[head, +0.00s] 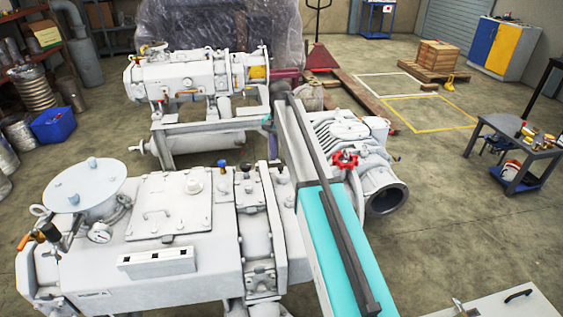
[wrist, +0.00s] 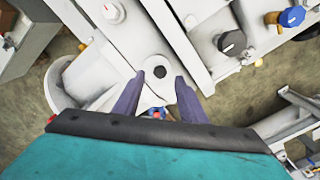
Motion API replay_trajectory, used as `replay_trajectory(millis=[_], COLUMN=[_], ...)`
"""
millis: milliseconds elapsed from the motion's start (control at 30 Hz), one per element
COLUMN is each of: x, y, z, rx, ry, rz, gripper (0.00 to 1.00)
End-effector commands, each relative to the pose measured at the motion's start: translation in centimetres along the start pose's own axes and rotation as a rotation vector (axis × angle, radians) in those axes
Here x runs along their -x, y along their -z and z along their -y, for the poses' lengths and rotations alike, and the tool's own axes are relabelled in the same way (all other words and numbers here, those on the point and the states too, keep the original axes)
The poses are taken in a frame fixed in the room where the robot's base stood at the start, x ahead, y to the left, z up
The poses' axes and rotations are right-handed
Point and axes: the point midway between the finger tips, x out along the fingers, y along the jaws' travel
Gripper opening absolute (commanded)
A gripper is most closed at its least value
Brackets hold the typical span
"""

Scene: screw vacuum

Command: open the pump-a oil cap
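The wrist view shows a round white cap-like disc (wrist: 157,66) with a dark hex centre on a white pump body. No label shows, so I cannot tell whether it is the pump-a oil cap. My gripper (wrist: 160,78) has its two dark fingers spread apart, with tips at the lower left and lower right of the disc. Nothing is seen held, and I cannot tell the height above the disc. The head view shows a large white pump (head: 215,240) in front and a second white pump (head: 190,75) behind.
In the wrist view, a black knob (wrist: 231,42), a blue knob (wrist: 292,16) and a red-marked dial (wrist: 113,12) surround the disc. In the head view, a red handwheel (head: 344,160) and a pressure gauge (head: 100,233) stand out. Open floor (head: 450,210) lies at the right.

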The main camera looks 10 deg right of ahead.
Motion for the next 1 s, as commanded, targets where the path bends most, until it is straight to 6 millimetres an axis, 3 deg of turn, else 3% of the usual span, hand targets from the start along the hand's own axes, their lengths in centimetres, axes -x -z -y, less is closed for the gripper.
replay_trajectory(millis=[333,767,1000], x=[-3.3,-3.9,-3.8], y=[0.0,0.1,0.1], z=[-0.1,-0.1,-0.1], rx=[-0.001,-0.002,-0.002], ry=[0.000,0.000,0.000], rz=[0.000,0.000,0.000], gripper=[0.38,0.38,0.00])
